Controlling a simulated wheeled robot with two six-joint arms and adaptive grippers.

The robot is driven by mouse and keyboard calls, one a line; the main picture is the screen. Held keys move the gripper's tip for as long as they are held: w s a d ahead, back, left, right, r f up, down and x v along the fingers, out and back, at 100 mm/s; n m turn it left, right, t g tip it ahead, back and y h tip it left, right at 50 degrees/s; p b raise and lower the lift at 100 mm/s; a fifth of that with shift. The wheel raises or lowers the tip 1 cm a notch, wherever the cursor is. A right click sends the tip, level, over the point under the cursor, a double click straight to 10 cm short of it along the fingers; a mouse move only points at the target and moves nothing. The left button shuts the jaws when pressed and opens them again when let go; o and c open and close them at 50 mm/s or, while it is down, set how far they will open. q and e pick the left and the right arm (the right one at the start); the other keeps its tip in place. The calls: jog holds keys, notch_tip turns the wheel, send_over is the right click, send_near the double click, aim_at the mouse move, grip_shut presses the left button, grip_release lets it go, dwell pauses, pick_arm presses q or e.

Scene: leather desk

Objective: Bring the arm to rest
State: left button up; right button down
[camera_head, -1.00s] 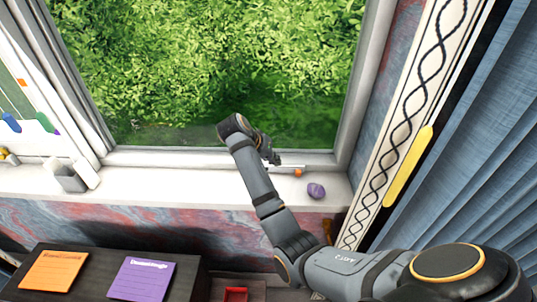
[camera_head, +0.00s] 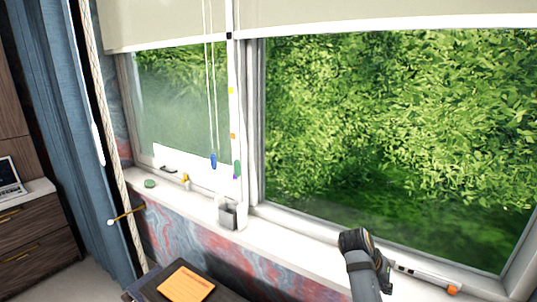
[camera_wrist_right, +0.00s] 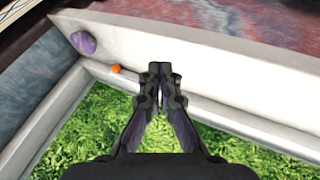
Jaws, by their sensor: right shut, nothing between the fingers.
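My right arm reaches up from the lower edge of the head view to the window sill (camera_head: 285,247). My right gripper (camera_head: 387,276) is partly hidden behind its own wrist there. In the right wrist view the gripper (camera_wrist_right: 160,68) has its fingertips together, with nothing between them, over the sill by the window frame. A white, orange-ended stick-like item (camera_head: 425,274) lies on the sill just right of the gripper; its orange end (camera_wrist_right: 116,69) shows left of the fingertips in the wrist view. My left gripper is not in view.
A purple stone-like lump (camera_wrist_right: 84,43) sits on the sill in the wrist view. A grey holder (camera_head: 228,215), a small yellow object (camera_head: 185,181) and a green disc (camera_head: 150,184) stand farther left. An orange note (camera_head: 186,284) lies on a dark surface below. A rope (camera_head: 108,130) hangs at left.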

jog(key=s+a+f+n+t+y, duration=0.25)
jog(key=s+f+n, duration=0.25)
jog(key=s+f, duration=0.8)
jog(key=s+a+r+n+y, duration=0.2)
jog(key=s+a+n+y, duration=0.15)
jog(key=s, duration=0.75)
jog(key=s+d+f+m+g, duration=0.1)
jog(key=s+f, duration=0.1)
jog(key=f, duration=1.2)
jog(key=s+d+f+g, duration=0.1)
jog(key=f, duration=1.4)
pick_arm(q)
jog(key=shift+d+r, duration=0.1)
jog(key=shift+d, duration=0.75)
pick_arm(e)
jog(key=s+f, duration=1.3)
jog(key=s, duration=0.4)
jog(key=shift+s+d+f, duration=0.2)
jog(key=shift+d, duration=0.2)
jog(key=shift+m+g, duration=0.25)
